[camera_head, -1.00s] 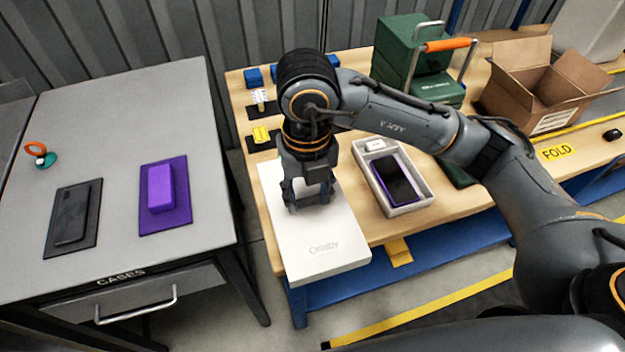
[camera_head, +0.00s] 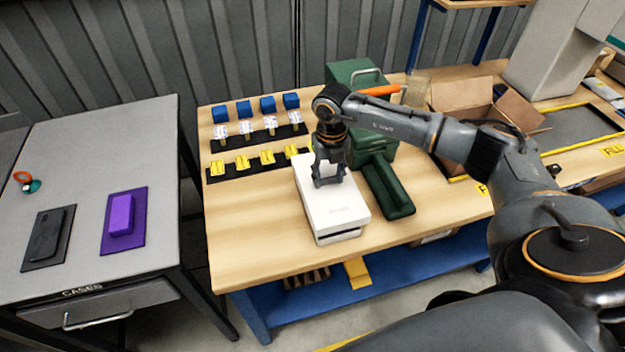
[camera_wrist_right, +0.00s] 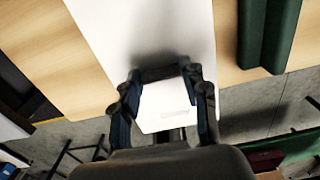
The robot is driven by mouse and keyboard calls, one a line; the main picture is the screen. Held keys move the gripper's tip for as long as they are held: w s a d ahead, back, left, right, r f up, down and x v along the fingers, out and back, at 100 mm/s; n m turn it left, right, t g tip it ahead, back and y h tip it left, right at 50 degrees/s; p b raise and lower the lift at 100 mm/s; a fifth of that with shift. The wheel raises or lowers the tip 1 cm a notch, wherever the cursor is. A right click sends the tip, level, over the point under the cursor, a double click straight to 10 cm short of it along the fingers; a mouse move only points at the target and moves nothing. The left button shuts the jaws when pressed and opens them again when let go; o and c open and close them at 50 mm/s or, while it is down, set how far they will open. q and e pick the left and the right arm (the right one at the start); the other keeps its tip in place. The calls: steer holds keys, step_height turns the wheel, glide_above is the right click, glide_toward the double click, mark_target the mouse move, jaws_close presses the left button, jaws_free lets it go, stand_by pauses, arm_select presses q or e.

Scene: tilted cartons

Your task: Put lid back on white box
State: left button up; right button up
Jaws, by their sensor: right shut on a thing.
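The white lid (camera_head: 346,212), with small lettering on top, lies over the white box (camera_head: 338,239) in the head view. Its outline follows the box, and a dark line shows between them at the front. I cannot tell whether it is fully seated. My right gripper (camera_head: 328,182) points down onto the lid's upper half and is shut on it. In the right wrist view the lid (camera_wrist_right: 150,25) fills the upper middle, with my gripper's fingers (camera_wrist_right: 165,78) at its sides. The inside of the box is hidden. My left gripper is not in view.
A green press-like tool (camera_head: 385,190) stands close to the box's right. Blue, clear and yellow small items (camera_head: 267,157) lie in rows at the left. An open cardboard carton (camera_head: 470,98) is behind my right arm. The wooden table (camera_head: 250,235) is clear left of the box.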

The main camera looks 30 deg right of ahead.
mark_target(328, 184)
steer(key=shift+f, duration=0.3)
steer(key=shift+f+b, duration=0.65)
steer(key=shift+f, duration=0.05)
steer(key=shift+f+b, duration=0.6)
steer(key=shift+f, duration=0.3)
steer(key=shift+f+b, duration=0.75)
steer(key=shift+f, duration=0.15)
steer(key=shift+f+b, duration=0.3)
steer(key=shift+f, duration=0.1)
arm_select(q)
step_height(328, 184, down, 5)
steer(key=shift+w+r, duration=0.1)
arm_select(e)
steer(key=shift+f, duration=0.15)
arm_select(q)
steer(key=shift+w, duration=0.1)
arm_select(e)
steer(key=shift+f, duration=0.15)
